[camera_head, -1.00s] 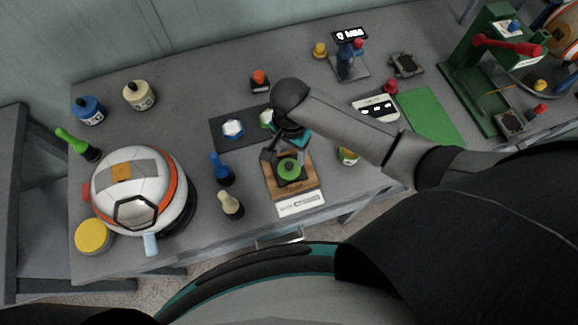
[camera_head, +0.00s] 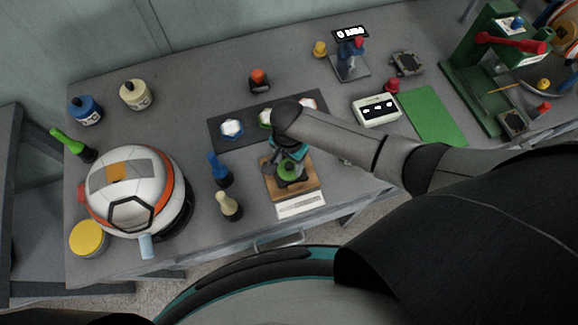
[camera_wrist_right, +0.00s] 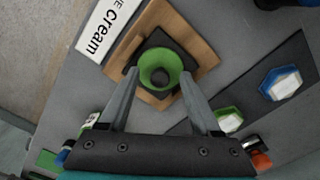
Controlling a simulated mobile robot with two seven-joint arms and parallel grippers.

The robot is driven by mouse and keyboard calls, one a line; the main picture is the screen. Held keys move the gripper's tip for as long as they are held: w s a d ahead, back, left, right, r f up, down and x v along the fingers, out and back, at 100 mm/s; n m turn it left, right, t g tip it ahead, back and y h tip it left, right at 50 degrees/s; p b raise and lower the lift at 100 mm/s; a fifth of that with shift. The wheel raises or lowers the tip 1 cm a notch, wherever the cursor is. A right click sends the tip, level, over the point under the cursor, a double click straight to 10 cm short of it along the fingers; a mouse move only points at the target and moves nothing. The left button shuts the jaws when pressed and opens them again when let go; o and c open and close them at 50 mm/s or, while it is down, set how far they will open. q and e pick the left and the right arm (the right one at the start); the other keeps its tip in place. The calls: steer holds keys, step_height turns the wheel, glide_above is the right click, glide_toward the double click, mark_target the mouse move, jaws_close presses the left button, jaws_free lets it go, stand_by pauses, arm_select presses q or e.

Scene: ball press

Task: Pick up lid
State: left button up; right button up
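A green round piece with a dark centre, which looks like the lid (camera_head: 288,174), sits in a black square holder on a wooden board (camera_head: 308,185). In the right wrist view the lid (camera_wrist_right: 160,62) shows from above on the board (camera_wrist_right: 197,50). My right gripper (camera_head: 287,163) is over the board, close to the lid. My left gripper is not in view.
A "Cream" label plate (camera_wrist_right: 105,27) lies beside the board. A dark mat (camera_head: 228,143) with hexagonal jars is behind it. Blue (camera_head: 220,172) and cream (camera_head: 229,207) bottles stand to the left. A large white-orange machine (camera_head: 135,190) is further left. A green mat (camera_head: 430,115) lies right.

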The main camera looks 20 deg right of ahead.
jaws_close()
stand_by(0.3)
steer(key=shift+r, duration=0.1)
